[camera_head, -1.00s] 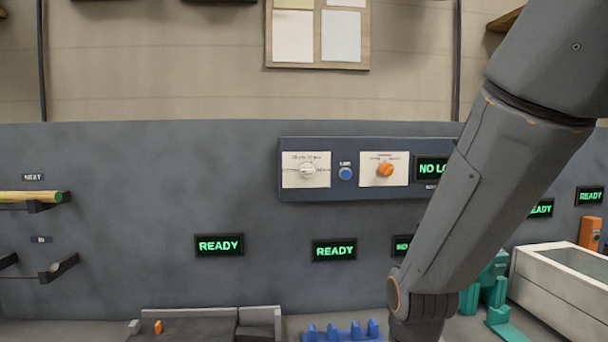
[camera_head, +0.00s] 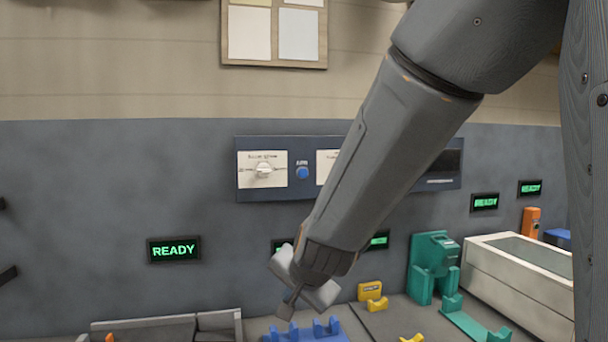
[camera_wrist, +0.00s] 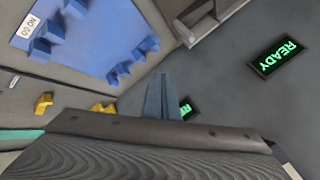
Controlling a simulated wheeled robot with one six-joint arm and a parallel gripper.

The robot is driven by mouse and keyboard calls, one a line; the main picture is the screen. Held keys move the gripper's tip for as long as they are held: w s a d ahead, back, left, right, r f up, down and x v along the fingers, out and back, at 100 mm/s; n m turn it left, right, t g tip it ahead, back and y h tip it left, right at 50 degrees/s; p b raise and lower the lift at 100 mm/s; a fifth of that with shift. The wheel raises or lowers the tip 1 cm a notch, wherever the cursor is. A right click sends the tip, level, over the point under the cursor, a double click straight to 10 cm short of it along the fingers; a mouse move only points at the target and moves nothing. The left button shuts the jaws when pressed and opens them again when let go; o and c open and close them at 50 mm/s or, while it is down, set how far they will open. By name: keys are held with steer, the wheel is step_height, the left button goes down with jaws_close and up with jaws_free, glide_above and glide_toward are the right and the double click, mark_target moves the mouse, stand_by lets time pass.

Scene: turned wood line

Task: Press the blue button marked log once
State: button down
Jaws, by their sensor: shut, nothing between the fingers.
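The blue button (camera_head: 302,172) is a small round knob on the dark blue wall panel (camera_head: 310,194), with a small label above it that is too small to read surely. My gripper (camera_head: 287,308) is below the panel, low over the bench and near the blue rack. It points downward, apart from the button. In the wrist view the closed fingers (camera_wrist: 160,98) show together, with nothing between them. The button is not in the wrist view.
My arm hides part of the panel. A blue rack (camera_head: 318,331), yellow block (camera_head: 371,291), teal stand (camera_head: 432,268) and white bin (camera_head: 520,290) stand on the bench. A READY sign (camera_head: 174,249) hangs left.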

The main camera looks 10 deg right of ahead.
steer(key=w+r+m+t+h, duration=0.1)
steer(key=w+r+m+t, duration=0.3)
steer(key=w+r+m, duration=0.45)
steer(key=m+t+h, duration=0.1)
steer(key=m+h, duration=0.5)
steer(key=m, duration=0.6)
glide_toward(302, 173)
step_height(302, 173, down, 5)
steer(key=s+d+r+m+g+h, duration=0.2)
steer(key=s+d+m+g+h, duration=0.1)
steer(key=m, duration=0.6)
steer(key=shift+s+r+h, duration=0.4)
steer(key=shift+s+h, duration=0.1)
steer(key=shift+s, duration=0.4)
steer(key=shift+w+m, duration=0.1)
steer(key=shift+m, duration=0.15)
steer(key=shift+w, duration=4.35)
steer(key=shift+w, duration=0.4)
